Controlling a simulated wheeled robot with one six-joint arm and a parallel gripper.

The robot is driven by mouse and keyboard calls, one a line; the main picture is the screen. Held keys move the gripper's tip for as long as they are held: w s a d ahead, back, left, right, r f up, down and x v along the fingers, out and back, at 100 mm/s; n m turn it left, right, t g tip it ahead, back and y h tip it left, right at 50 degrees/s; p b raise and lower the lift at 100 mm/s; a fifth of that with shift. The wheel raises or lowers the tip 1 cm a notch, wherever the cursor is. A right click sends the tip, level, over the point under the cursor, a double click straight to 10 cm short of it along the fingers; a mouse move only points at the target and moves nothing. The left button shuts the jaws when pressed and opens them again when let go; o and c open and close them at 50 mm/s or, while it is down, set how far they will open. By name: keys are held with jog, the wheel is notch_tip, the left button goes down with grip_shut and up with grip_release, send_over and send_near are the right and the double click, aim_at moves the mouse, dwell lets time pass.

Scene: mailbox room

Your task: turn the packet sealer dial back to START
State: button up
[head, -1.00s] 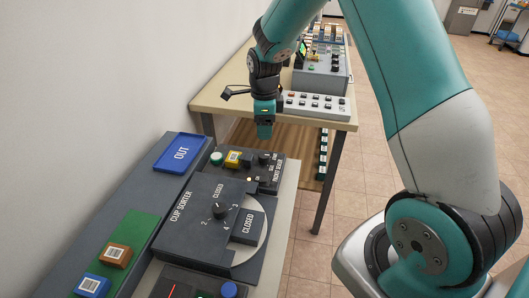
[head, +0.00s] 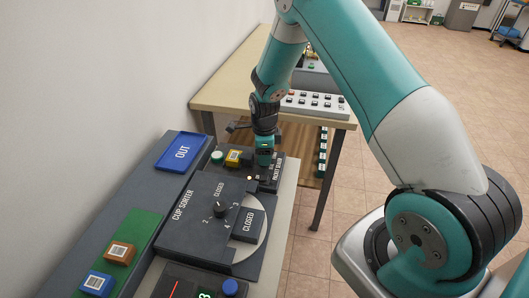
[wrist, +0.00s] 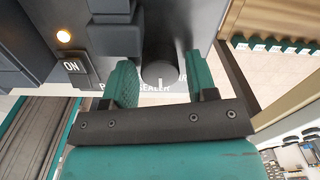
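The packet sealer (head: 242,167) is a dark panel with a green button, a yellow block and a lit lamp. Its dial (wrist: 160,70) is a dark round knob with a white pointer line, seen in the wrist view. My gripper (head: 264,177) is lowered over the right part of the panel and hides the dial in the head view. In the wrist view my gripper (wrist: 160,85) has its two green fingers on either side of the dial, with gaps visible. The dial's lettering is mostly covered, so its setting cannot be read.
The cup sorter (head: 198,220) stands nearer. A blue OUT tray (head: 182,152) lies left. A table (head: 222,97) with a grey button panel (head: 315,105) stands behind.

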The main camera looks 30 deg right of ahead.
jog(key=c, duration=0.6)
jog(key=shift+n, duration=0.3)
jog(key=n+b, duration=0.1)
jog(key=n, duration=0.3)
jog(key=shift+w+n+b, duration=0.1)
jog(key=shift+n+b, duration=0.3)
jog(key=shift+n, duration=1.8)
jog(key=o, duration=0.9)
